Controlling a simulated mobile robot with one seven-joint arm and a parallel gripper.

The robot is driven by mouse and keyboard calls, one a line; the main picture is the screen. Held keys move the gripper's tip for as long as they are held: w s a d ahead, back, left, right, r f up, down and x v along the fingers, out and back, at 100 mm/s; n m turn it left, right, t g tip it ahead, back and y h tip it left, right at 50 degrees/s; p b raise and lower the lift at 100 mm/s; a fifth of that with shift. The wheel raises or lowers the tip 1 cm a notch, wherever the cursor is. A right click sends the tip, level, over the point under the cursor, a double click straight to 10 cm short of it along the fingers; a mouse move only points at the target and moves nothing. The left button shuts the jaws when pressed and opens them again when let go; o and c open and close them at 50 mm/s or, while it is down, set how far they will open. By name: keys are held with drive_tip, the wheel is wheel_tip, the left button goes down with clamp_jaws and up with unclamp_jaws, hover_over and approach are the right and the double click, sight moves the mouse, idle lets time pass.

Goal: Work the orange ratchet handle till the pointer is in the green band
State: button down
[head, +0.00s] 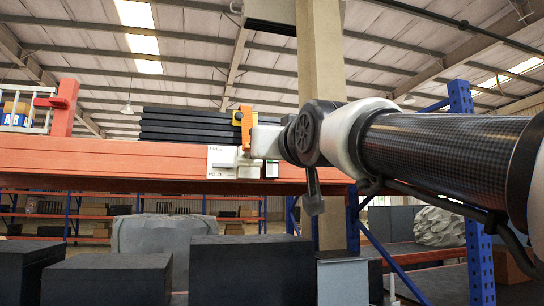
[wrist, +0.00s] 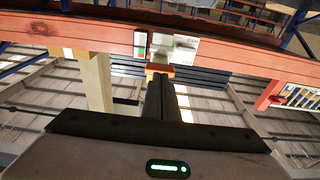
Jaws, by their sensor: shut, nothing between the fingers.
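The orange ratchet handle (head: 246,128) stands upright at the orange beam in the head view. In the wrist view it is a short orange bar (wrist: 158,67) at the ends of my fingers. My gripper (wrist: 162,78) is shut and empty, its dark fingers together, their tips at or very near the handle; I cannot tell whether they touch. The gripper's pale body (head: 265,141) is just right of the handle in the head view. A small gauge (wrist: 141,43) with a green part shows beside the mechanism; its pointer is too small to make out.
A white labelled plate (head: 221,162) with a grey block is fixed to the orange beam (head: 100,160). A stack of dark slats (head: 185,124) lies behind the handle. A beige post (head: 331,60) rises behind my arm. Dark boxes (head: 110,280) stand below.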

drive_tip(key=shift+v, duration=1.15)
drive_tip(key=shift+f, duration=0.1)
idle(0.4)
drive_tip(key=s+d+f+m+g+h, duration=0.1)
drive_tip(key=d+f+g, duration=0.1)
drive_tip(key=f, duration=0.6)
drive_tip(key=s+d+f+g+h, duration=0.1)
drive_tip(key=d+f+g, duration=0.15)
drive_tip(key=f, duration=0.45)
drive_tip(key=s+d+f+m+g+h, duration=0.1)
drive_tip(key=s+d+f+g, duration=0.2)
drive_tip(key=s+f, duration=0.65)
drive_tip(key=s+d+f+g+h, duration=0.1)
drive_tip(key=s+d+f+g, duration=0.25)
drive_tip(key=f, duration=1.05)
drive_tip(key=s+d+f+m+g+h, duration=0.1)
drive_tip(key=s+d+f+g, duration=0.15)
drive_tip(key=s+f, duration=0.7)
drive_tip(key=w+r+p, duration=0.3)
drive_tip(key=r+p, duration=1.3)
drive_tip(key=p, duration=0.1)
drive_tip(key=shift+r+p, duration=0.15)
drive_tip(key=shift+p, duration=0.25)
drive_tip(key=shift+w+d, duration=0.1)
drive_tip(key=shift+w, duration=0.05)
